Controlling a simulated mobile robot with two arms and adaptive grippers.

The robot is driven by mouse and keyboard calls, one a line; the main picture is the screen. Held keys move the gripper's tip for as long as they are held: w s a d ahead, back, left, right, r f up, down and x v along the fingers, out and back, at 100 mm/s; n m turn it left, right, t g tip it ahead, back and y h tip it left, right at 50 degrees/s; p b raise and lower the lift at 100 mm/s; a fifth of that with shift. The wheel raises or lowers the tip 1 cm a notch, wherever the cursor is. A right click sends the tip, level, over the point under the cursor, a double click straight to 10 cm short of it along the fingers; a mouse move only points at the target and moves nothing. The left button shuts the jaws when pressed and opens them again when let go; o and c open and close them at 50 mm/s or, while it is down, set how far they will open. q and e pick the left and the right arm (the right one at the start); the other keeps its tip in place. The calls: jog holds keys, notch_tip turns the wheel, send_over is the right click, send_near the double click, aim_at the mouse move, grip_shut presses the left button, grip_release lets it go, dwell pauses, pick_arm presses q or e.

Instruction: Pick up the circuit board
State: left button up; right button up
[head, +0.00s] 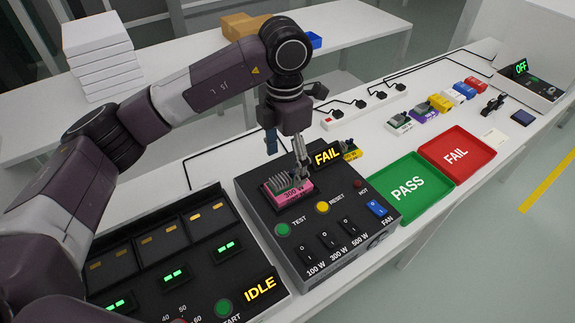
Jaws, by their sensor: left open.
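A pink board-like module (291,198) with grey fins and a wattage label sits on the black test box (340,232). I take it for the circuit board, but cannot be sure. My left gripper (300,171) points down at the right end of the fins, with its jaws open. Its fingertips overlap the module in the picture, and I cannot tell whether they touch it. The display on the box reads FAIL (327,156). My right gripper is out of view.
A green PASS tray (408,188) and a red FAIL tray (457,155) lie empty to the right. Several coloured modules stand behind them, near a power strip (365,107). A yellow module (351,150) is behind the FAIL display. An IDLE panel (260,289) is at left.

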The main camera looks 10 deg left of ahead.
aim_at(287, 179)
pick_arm(q)
jog(key=shift+w+a+f, duration=0.1)
jog(key=shift+w+f, duration=0.25)
jog(key=shift+f, duration=0.35)
jog(key=f+p, duration=0.1)
jog(key=f, duration=0.1)
jog(key=f+p, duration=0.1)
jog(key=shift+s+d+f+p, duration=0.1)
jog(key=shift+d+f+p, duration=0.1)
jog(key=shift+f+p, duration=0.2)
jog(key=shift+w+f, duration=0.2)
jog(key=shift+f, duration=0.95)
jog(key=c, duration=1.5)
jog(key=shift+c, duration=0.2)
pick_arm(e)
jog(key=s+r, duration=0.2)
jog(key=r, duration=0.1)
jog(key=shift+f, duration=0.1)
